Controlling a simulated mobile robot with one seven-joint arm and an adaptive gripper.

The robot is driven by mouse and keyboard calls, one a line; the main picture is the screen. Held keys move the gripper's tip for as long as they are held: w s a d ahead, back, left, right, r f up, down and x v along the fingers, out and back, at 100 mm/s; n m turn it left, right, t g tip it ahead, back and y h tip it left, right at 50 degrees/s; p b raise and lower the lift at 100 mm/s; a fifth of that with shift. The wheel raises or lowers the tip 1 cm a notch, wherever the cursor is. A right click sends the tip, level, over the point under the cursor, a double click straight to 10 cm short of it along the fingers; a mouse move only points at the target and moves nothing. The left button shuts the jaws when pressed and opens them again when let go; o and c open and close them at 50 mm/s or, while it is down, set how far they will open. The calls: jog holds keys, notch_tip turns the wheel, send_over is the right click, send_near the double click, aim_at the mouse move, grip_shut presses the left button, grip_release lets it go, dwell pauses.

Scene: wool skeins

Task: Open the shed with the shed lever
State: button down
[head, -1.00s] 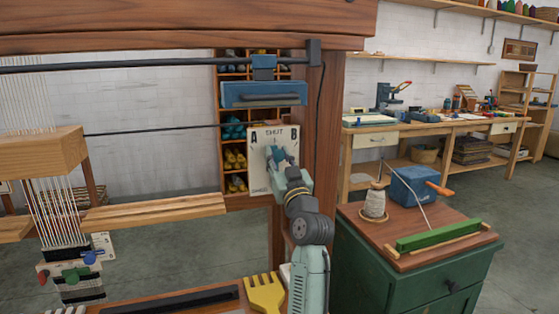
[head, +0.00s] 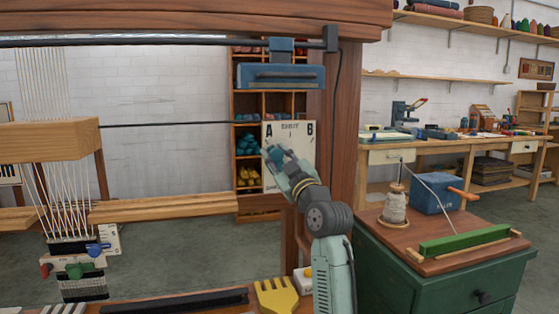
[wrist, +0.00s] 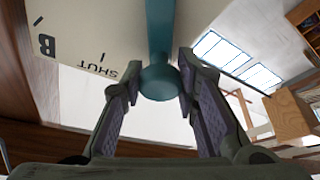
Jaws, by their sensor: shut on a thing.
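The shed lever (wrist: 160,35) is a teal bar with a round end, coming from the top in the wrist view. My gripper (wrist: 158,80) has its fingers on both sides of that round end and is shut on it. In the head view my gripper (head: 273,155) is at the left part of the pale lever plate (head: 300,155), on the A side. The plate is lettered A, SHUT and B. In the wrist view SHUT and B lie left of the lever. My gripper mostly hides the lever in the head view.
The plate is by the loom's wooden post (head: 344,130), below a blue unit (head: 280,76). White warp threads (head: 45,90) and a wooden beam (head: 160,207) are at left. A green cabinet (head: 435,285) with a winder stands at right. A yellow comb (head: 276,296) lies below.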

dwell(0.3)
jog(key=c, duration=1.2)
grip_release()
jog(key=shift+s, duration=0.1)
jog(key=v, duration=1.2)
jog(key=shift+f, duration=0.1)
